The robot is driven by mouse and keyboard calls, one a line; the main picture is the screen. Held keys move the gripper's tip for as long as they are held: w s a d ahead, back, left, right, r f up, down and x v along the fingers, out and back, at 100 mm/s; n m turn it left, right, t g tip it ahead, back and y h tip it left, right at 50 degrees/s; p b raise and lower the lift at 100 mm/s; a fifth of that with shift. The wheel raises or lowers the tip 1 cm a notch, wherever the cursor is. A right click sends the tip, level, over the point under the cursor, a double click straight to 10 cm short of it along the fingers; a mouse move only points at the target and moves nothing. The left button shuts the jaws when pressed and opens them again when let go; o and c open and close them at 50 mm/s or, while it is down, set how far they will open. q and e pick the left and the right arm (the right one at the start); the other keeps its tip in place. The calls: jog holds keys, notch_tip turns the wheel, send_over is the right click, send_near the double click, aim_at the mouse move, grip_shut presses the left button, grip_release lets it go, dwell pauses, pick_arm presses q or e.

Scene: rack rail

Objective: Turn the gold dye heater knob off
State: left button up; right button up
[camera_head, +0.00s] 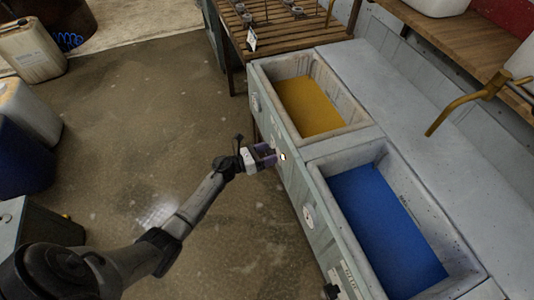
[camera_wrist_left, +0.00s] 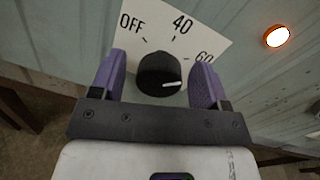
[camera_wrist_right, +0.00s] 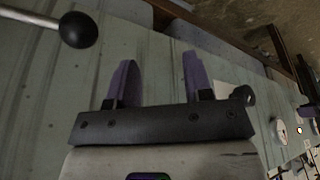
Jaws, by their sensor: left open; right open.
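The black heater knob (camera_wrist_left: 158,75) shows in the left wrist view, on a white dial plate (camera_wrist_left: 150,38) marked OFF, 40 and 60. Its white pointer line points right, away from OFF. My left gripper (camera_wrist_left: 160,62) is open, with one purple finger on either side of the knob; contact cannot be told. In the head view, my left gripper (camera_head: 271,155) is at the cabinet front near the gold dye basin (camera_head: 310,105) and hides the knob. My right gripper (camera_wrist_right: 154,76) is open and empty in front of grey-green boards.
A lit orange lamp (camera_wrist_left: 277,36) sits right of the dial. The blue dye basin (camera_head: 385,215) is nearer than the gold one. A lever with a black ball (camera_wrist_right: 78,30) is left of my right gripper. Open floor (camera_head: 140,120) lies left of the cabinet.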

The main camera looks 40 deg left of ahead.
pick_arm(q)
jog(key=shift+c, duration=0.2)
jog(key=c, duration=0.9)
